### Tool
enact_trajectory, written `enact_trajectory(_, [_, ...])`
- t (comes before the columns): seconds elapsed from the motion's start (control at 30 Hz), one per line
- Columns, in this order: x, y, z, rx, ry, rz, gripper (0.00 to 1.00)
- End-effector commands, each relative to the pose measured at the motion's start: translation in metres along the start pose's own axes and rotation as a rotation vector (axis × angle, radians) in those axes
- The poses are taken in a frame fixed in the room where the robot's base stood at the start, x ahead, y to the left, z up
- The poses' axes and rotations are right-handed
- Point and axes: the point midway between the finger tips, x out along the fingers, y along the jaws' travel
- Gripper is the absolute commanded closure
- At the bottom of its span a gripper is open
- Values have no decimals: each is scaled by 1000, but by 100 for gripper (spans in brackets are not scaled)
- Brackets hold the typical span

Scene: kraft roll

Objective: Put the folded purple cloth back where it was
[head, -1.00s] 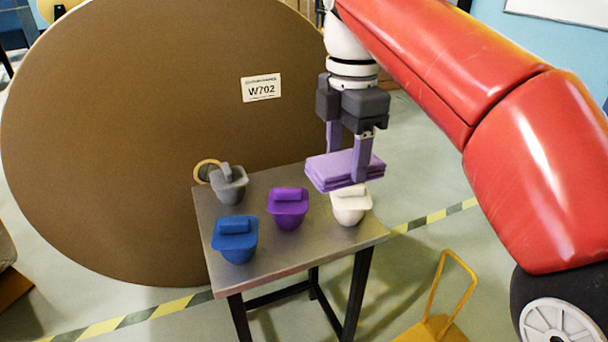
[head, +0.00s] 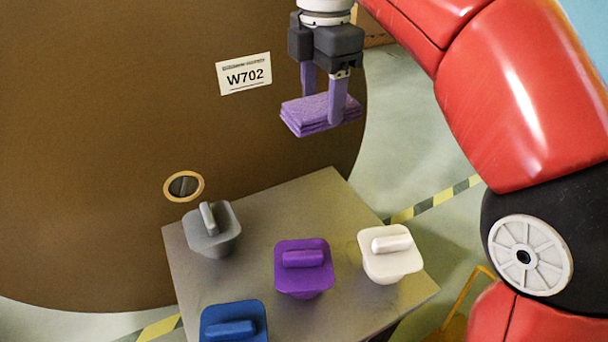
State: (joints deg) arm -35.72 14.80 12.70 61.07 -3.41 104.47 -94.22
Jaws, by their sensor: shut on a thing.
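The folded purple cloth (head: 301,117) is a thick, layered lilac pad in the head view. My gripper (head: 325,108) is shut on the cloth, with one purple finger in front of it and the other behind. It holds the cloth in the air, above the far part of the small table (head: 300,203) and in front of the big brown roll. The cloth touches nothing else that I can see.
On the table stand a grey plug (head: 221,240), a purple plug (head: 303,278), a white plug (head: 390,262) and a blue plug (head: 222,311), each with a handle bar. The brown roll (head: 110,130) has a label (head: 244,74) and a ringed core hole (head: 184,186). The table's far part is bare.

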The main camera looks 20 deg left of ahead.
Motion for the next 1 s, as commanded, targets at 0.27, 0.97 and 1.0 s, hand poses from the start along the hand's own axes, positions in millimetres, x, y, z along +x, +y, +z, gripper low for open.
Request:
enact_trajectory(0.27, [43, -1, 0, 0, 0, -3, 60])
enact_trajectory(0.97, [173, -1, -1, -1, 0, -3, 60])
enact_trajectory(1.0, [180, -1, -1, -1, 0, -3, 60])
